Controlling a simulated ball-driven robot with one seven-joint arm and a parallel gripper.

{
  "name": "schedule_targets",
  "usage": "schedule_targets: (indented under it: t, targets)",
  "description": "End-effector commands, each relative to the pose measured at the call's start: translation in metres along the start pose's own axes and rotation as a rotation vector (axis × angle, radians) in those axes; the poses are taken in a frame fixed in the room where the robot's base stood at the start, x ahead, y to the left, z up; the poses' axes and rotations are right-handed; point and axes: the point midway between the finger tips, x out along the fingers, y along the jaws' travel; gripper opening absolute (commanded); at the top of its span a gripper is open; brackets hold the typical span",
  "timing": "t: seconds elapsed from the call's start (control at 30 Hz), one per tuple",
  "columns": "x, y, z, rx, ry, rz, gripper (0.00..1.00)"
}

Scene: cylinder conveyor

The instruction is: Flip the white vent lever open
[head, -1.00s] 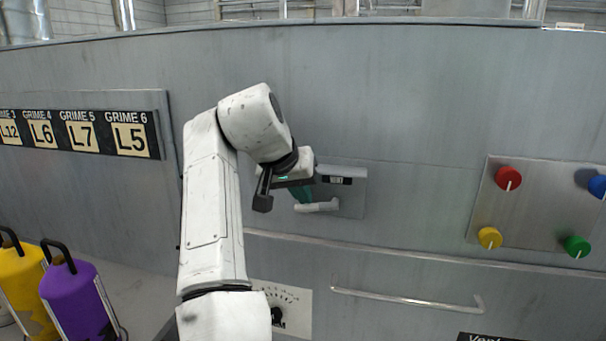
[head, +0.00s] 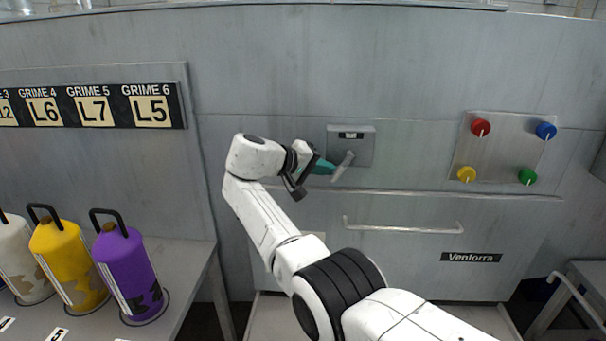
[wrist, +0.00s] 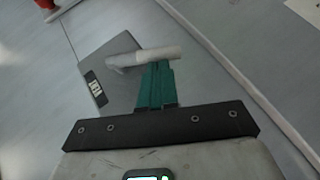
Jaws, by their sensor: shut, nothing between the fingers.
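The white vent lever (head: 343,166) is on a grey plate (head: 365,148) on the metal wall. In the head view it slants from upper right down to lower left. My gripper (head: 330,168) is just left of the lever, its teal fingers pointing at it. In the wrist view, the lever (wrist: 150,56) lies across the tips of my gripper (wrist: 156,68), and the plate (wrist: 108,62) is behind it. The fingers are shut together with nothing between them. The tips are at or very near the lever; I cannot tell if they touch.
A panel with red, yellow, blue and green knobs (head: 503,147) is to the right. A horizontal handle bar (head: 403,228) is below the lever. White, yellow and purple canisters (head: 130,272) stand on a bench at left, under the GRIME label strip (head: 95,106).

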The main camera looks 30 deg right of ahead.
Motion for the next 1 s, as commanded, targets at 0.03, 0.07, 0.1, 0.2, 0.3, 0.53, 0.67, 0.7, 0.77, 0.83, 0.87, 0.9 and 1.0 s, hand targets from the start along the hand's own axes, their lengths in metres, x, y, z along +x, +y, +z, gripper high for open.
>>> schedule_targets:
  t: [0.03,0.07,0.1,0.2,0.3,0.53,0.67,0.7,0.77,0.83,0.87,0.9,1.0]
  targets:
    - [0.011,-0.006,0.003,-0.027,-0.002,0.040,0.00]
    - [0.014,-0.006,0.004,-0.042,-0.003,0.063,0.00]
    - [0.017,-0.008,0.005,-0.062,-0.003,0.093,0.00]
    - [0.023,-0.009,0.008,-0.112,-0.002,0.168,0.00]
    - [0.026,-0.011,0.010,-0.157,-0.001,0.235,0.00]
    - [0.033,-0.012,0.015,-0.239,-0.001,0.359,0.00]
    - [0.035,-0.011,0.017,-0.271,-0.002,0.405,0.00]
    - [0.036,-0.011,0.017,-0.278,-0.001,0.416,0.00]
    - [0.036,-0.011,0.018,-0.288,-0.001,0.430,0.00]
    - [0.037,-0.011,0.018,-0.296,-0.001,0.441,0.00]
    - [0.037,-0.011,0.018,-0.299,-0.001,0.446,0.00]
    - [0.037,-0.011,0.018,-0.301,-0.001,0.450,0.00]
    - [0.037,-0.010,0.018,-0.305,-0.001,0.456,0.00]
